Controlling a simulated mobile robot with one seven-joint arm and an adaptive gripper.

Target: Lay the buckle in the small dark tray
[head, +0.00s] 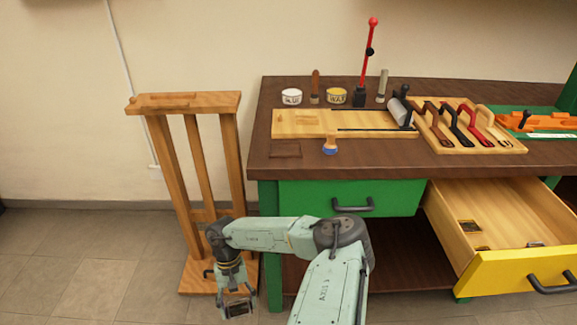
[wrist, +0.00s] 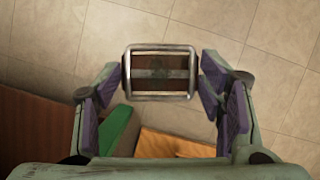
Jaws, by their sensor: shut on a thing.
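The buckle (wrist: 160,50) is a silver metal frame with a dark brown middle. My gripper (wrist: 161,82) is shut on it, with the purple finger pads at its left and right ends. In the head view my gripper (head: 238,296) hangs low in front of the wooden stand, left of the bench, with the buckle (head: 238,308) at its tip, above the floor. The small dark tray (head: 285,149) lies flat on the bench top near its front left corner. It looks empty. My gripper is well below and left of it.
The wooden stand (head: 192,104) is close to my arm. The green drawer (head: 310,198) is shut. The yellow-fronted drawer (head: 520,270) is open with small metal pieces inside. A wooden board (head: 300,123) and a blue-tipped tool (head: 330,146) lie near the dark tray.

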